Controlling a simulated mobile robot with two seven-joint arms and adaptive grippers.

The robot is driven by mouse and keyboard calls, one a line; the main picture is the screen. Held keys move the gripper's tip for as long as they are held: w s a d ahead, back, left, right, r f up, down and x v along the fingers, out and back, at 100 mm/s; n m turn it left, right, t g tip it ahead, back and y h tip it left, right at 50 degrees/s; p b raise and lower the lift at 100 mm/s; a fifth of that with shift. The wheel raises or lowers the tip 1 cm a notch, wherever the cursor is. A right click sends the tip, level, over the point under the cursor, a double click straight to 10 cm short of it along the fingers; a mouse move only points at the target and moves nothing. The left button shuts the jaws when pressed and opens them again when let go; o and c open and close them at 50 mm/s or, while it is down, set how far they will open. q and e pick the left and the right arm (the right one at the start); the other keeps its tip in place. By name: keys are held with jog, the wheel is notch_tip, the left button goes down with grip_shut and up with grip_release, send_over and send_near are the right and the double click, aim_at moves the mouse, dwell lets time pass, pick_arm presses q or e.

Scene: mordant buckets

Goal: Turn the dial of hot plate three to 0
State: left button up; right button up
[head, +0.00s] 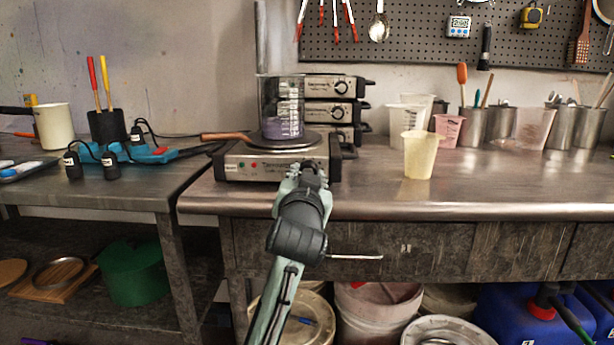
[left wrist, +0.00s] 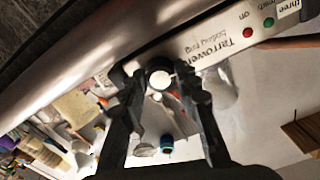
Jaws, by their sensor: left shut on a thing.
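Hot plate three (head: 262,170) is a silver unit at the bench's front edge, with red and green lamps on its front. In the left wrist view, its front panel (left wrist: 215,42) bears the label "three". Its dial (left wrist: 160,80) is a dark round knob with a pale face. My left gripper (head: 308,170) reaches the right part of the panel and hides the dial in the head view. In the left wrist view, the fingers (left wrist: 158,72) are shut on the dial, one on each side. The dial's pointer and scale cannot be read. My right gripper is out of view.
A clear beaker (head: 281,110) with dark contents stands on the plate, and a wooden handle (head: 225,136) sticks out left. Stacked hot plates (head: 334,88) stand behind. A cream cup (head: 420,155) stands on the right. The bench front (head: 480,190) is clear.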

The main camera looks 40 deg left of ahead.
pick_arm(q)
jog(key=shift+n, duration=0.5)
jog(key=o, duration=1.2)
jog(key=shift+c, duration=0.2)
jog(key=v, duration=0.7)
jog(key=shift+s, duration=0.25)
jog(key=shift+d, duration=0.15)
